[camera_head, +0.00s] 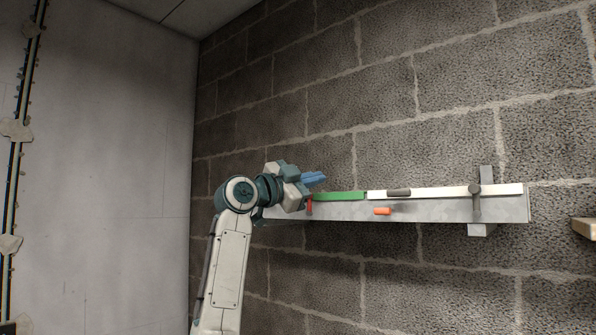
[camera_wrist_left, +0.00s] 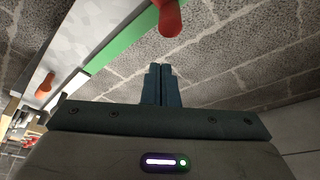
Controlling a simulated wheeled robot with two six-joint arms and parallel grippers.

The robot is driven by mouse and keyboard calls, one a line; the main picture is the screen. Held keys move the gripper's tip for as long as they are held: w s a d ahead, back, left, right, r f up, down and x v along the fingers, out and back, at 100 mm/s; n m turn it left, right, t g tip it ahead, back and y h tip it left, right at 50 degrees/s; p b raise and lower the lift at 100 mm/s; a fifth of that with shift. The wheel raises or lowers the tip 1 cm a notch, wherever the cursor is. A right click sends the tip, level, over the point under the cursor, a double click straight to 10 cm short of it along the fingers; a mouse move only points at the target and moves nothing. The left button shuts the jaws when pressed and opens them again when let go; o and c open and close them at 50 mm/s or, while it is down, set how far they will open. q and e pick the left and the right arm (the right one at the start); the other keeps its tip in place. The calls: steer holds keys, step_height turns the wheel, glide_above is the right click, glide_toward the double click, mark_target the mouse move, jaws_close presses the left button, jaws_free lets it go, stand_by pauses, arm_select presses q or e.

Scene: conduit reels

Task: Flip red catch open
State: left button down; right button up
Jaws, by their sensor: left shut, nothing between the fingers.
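A red catch (camera_head: 309,207) hangs at the left part of a grey wall-mounted rail (camera_head: 440,210), close to my left gripper. My left gripper (camera_head: 322,177) has its blue fingers together and empty, just above and beside the catch in the head view. In the left wrist view the closed fingertips (camera_wrist_left: 160,70) point toward the wall, and the red catch (camera_wrist_left: 170,20) shows just beyond them with a visible gap. I cannot tell whether the catch is open. My right gripper is not in view.
An orange-red knob (camera_head: 382,211) sticks out of the rail farther right. A green strip (camera_head: 340,196) and a white strip (camera_head: 440,191) run along its top. A dark lever (camera_head: 475,203) crosses the right part. A wooden edge (camera_head: 584,228) juts in at far right.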

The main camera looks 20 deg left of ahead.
arm_select(q)
steer(key=a+f, duration=0.2)
steer(key=shift+w+a+f+p, duration=0.25)
steer(key=shift+w+f+p, duration=0.05)
steer(key=shift+w, duration=0.05)
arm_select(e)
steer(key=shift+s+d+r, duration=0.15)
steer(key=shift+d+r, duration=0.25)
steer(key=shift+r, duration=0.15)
arm_select(q)
steer(key=shift+a+n, duration=0.25)
steer(key=shift+n, duration=0.15)
steer(key=shift+a+n+t, duration=0.1)
steer(key=shift+n+t, duration=0.2)
steer(key=shift+n, duration=0.2)
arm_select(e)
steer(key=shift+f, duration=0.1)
